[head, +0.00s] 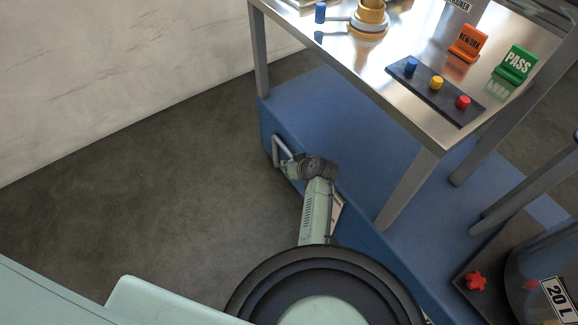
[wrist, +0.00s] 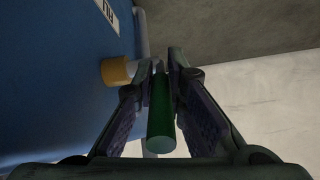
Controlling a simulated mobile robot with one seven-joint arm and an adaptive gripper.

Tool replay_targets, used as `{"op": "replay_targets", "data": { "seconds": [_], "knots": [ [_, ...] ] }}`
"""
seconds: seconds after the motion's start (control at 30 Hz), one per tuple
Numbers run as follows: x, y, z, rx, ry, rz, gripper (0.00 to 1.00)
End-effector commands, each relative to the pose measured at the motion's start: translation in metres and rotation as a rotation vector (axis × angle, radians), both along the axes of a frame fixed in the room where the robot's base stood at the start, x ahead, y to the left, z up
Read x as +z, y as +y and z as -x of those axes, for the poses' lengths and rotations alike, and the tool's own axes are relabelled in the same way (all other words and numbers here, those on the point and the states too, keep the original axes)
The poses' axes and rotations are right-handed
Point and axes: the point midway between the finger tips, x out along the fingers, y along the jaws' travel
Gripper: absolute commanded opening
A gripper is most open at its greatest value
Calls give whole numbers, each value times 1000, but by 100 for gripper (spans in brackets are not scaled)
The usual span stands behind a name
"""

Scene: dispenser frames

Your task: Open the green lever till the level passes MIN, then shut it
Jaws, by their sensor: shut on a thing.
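The green lever (wrist: 161,122) shows in the wrist view as a green rod pointing toward the camera. My gripper (wrist: 164,72) is shut on it, with one finger on each side. A yellow-brown round fitting (wrist: 115,71) on a pale stub stands just left of the fingers. In the head view the end of my arm is low at the left side of the blue base, and the lever cannot be made out there. No level and no MIN mark can be seen in either view.
A steel table (head: 345,60) stands over the blue base (head: 310,100). It bears a dark strip (head: 436,91) with blue, yellow and red knobs, and REWORK (head: 468,43) and PASS (head: 516,64) signs. A 20 L container (head: 535,265) is at lower right. The floor at left is clear.

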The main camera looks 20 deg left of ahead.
Motion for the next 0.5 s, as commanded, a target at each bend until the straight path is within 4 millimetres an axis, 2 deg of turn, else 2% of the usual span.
{"op": "replay_targets", "data": {
  "seconds": [0.37, 0.4, 0.5],
  "knots": [
    [1, 2, 1, 4, -2, -6, 0],
    [1, 2, 1, 4, -2, -6, 13],
    [1, 2, 1, 4, -2, -6, 20]
  ]
}}
